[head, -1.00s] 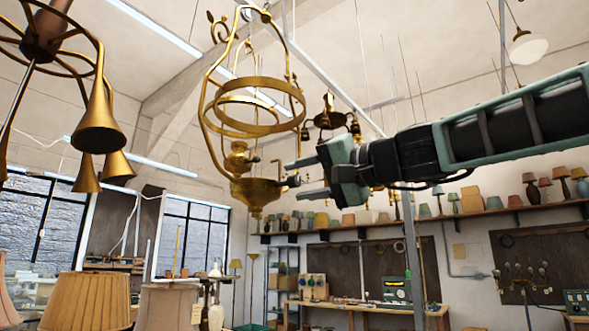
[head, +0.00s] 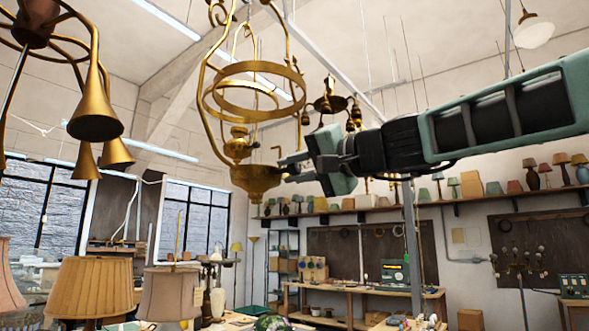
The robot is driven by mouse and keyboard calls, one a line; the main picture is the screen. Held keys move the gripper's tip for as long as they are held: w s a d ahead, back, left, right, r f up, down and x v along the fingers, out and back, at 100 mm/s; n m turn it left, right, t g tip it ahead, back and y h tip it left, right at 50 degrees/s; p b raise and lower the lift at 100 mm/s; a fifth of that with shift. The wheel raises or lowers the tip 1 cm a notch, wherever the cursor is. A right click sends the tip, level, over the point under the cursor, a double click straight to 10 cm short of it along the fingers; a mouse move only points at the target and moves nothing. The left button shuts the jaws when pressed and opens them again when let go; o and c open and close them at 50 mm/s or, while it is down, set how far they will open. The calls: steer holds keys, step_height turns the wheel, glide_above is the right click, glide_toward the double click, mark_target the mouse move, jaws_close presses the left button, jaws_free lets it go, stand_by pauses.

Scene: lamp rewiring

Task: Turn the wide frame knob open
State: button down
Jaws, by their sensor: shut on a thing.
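The wide brass lamp frame (head: 208,92) hangs at upper centre in the head view, with a broad ring and a brass bowl (head: 256,182) low inside it. The small knob (head: 286,169) sticks out from the right side of the bowl and is mostly hidden by my fingers. My gripper (head: 289,169) reaches in from the right, level with the bowl's upper part, and is shut on the knob. The knob's turned position cannot be made out.
Another brass lamp (head: 97,110) with downward cones hangs at left. A smaller brass chandelier (head: 330,103) hangs behind my gripper. Pleated lampshades (head: 88,287) stand at lower left. A shelf of small lamps (head: 440,203) runs along the back wall.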

steer(key=shift+m, duration=0.3)
steer(key=m+b, duration=0.1)
steer(key=m, duration=0.7)
steer(key=shift+m, duration=0.3)
steer(key=m, duration=0.4)
steer(key=shift+p, duration=0.35)
steer(key=shift+m+p, duration=0.45)
steer(key=shift+m, duration=1.75)
steer(key=shift+f, duration=0.1)
steer(key=c, duration=1.3)
jaws_free()
steer(key=shift+o, duration=0.2)
